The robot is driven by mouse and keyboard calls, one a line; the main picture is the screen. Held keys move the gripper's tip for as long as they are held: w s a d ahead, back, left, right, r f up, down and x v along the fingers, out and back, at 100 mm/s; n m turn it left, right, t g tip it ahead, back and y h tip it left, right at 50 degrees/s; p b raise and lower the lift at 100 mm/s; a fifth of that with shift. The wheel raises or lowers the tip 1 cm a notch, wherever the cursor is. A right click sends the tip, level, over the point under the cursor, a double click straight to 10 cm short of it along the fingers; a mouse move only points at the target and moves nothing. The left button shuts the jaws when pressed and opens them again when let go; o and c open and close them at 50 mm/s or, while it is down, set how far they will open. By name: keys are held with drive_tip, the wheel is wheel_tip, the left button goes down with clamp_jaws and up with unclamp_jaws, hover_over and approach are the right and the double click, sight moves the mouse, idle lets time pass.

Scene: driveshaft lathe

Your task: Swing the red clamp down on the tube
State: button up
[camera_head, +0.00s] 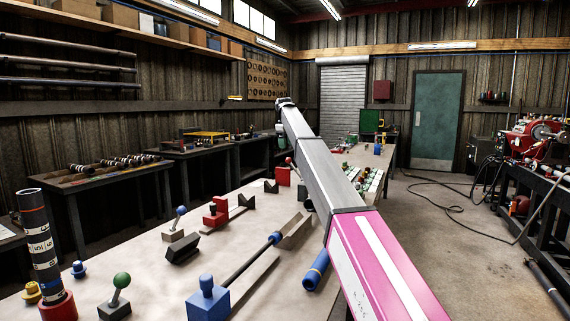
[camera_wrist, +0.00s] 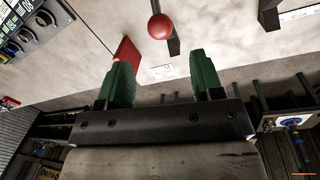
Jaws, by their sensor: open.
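My gripper (camera_wrist: 161,68) is open in the wrist view, its two green fingers apart with nothing between them. A red ball knob (camera_wrist: 161,26) on a dark lever is beyond the fingertips, near the middle. A red block (camera_wrist: 126,50) is beside the left finger, partly hidden by it. In the head view my gripper (camera_head: 281,128) is at the far end of my arm, above a red clamp (camera_head: 283,177) with a red knob (camera_head: 289,160). Another red fixture (camera_head: 216,213) stands nearer on the bench. I cannot tell which tube lies under the clamp.
The bench (camera_head: 150,262) also holds a blue clamp (camera_head: 207,300) by a dark rod (camera_head: 248,262), a blue tube (camera_head: 316,271), a green-knob lever (camera_head: 121,282) and an upright banded tube (camera_head: 40,240). Small trays stand right of my arm. Open floor (camera_head: 440,240) is at the right.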

sight(288, 159)
drive_tip(key=f, duration=0.7)
drive_tip(key=w+f, duration=0.1)
drive_tip(key=f, duration=0.2)
drive_tip(key=shift+d+f, duration=0.25)
drive_tip(key=shift+d, duration=0.15)
